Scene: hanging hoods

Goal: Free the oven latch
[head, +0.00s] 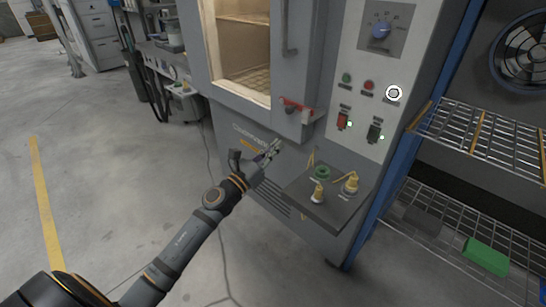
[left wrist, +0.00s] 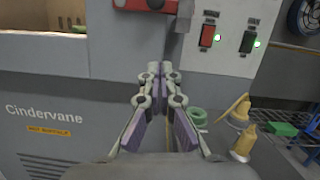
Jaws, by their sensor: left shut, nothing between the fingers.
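The grey oven (head: 250,118) stands in the middle of the head view, with its door window showing a lit interior. The red latch (head: 296,106) sits at the lower right of the door; its lower part also shows at the top of the left wrist view (left wrist: 146,4). My left gripper (head: 276,146) is below and a little left of the latch, apart from it. In the left wrist view its fingers (left wrist: 160,72) are together and empty, pointing up toward the latch. My right gripper is in neither view.
A small shelf (head: 322,208) with a green ring (head: 321,173) and yellow-topped fittings (head: 350,184) juts out right of my gripper. The control panel (head: 372,90) has red and dark switches. A wire rack (head: 480,135) stands at right. The floor at left is clear.

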